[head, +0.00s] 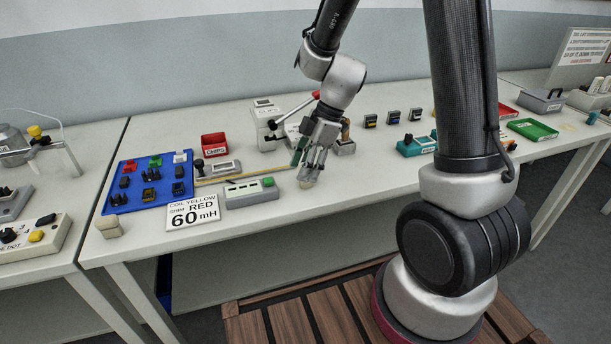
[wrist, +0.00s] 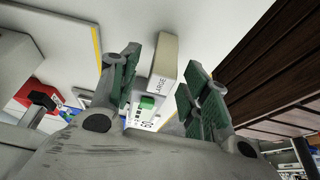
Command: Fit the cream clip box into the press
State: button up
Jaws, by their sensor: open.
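A cream box (head: 307,180) sits on the bench just below my gripper (head: 308,160) in the head view. It is probably the clip box. In the wrist view the cream box (wrist: 164,58), with dark lettering on its near end, lies between the fingers of my gripper (wrist: 162,68). The fingers are open, with a gap visible on each side of the box. A pale device (head: 266,125) with a red-knobbed lever (head: 316,94) stands behind the gripper and looks like the press.
A grey meter (head: 249,194) with a green button and a sign card (head: 193,213) stand left of the gripper. A blue tray (head: 132,197) of small parts and a red chips bin (head: 214,145) lie further left. Another cream block (head: 108,227) sits at the bench's left corner.

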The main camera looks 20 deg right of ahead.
jog(key=shift+c, duration=0.2)
grip_shut()
